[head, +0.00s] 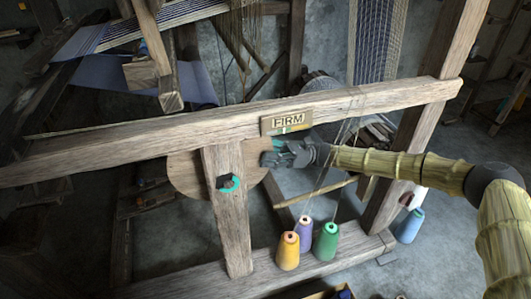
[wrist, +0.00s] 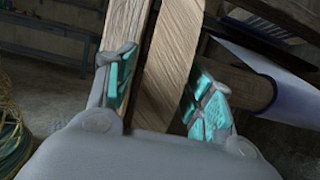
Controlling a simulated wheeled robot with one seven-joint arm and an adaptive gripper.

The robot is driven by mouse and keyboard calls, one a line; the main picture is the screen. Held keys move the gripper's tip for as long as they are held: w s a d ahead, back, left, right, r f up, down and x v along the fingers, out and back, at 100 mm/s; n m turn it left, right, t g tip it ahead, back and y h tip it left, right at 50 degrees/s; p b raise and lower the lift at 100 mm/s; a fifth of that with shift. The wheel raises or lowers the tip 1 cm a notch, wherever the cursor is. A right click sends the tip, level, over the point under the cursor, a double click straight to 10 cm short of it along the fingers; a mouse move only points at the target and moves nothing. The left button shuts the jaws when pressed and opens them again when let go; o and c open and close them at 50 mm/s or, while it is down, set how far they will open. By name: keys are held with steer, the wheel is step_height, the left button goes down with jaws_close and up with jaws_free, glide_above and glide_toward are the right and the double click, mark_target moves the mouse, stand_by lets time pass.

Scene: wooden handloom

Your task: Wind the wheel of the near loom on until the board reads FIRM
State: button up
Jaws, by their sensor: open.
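The board (head: 287,121) on the near loom's upper beam reads FIRM, with a small coloured strip under the letters. The wooden wheel (head: 185,175) sits below the beam, partly hidden by an upright post. A dark piece with a teal ring (head: 229,183) shows on that post. My gripper (head: 272,155) is at the wheel's right edge, just under the board. In the wrist view my gripper (wrist: 165,95) is open, its teal-padded fingers on either side of the wheel's wooden rim (wrist: 172,50). I cannot tell whether either pad touches it.
The upright post (head: 228,220) and upper beam (head: 380,98) are close to my gripper. Yellow (head: 288,252), purple (head: 304,234) and green (head: 326,242) thread cones stand on the lower beam. A blue cone (head: 410,226) stands further right. Fine threads hang beside my arm.

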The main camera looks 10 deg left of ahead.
steer(key=v, duration=1.2)
stand_by(0.4)
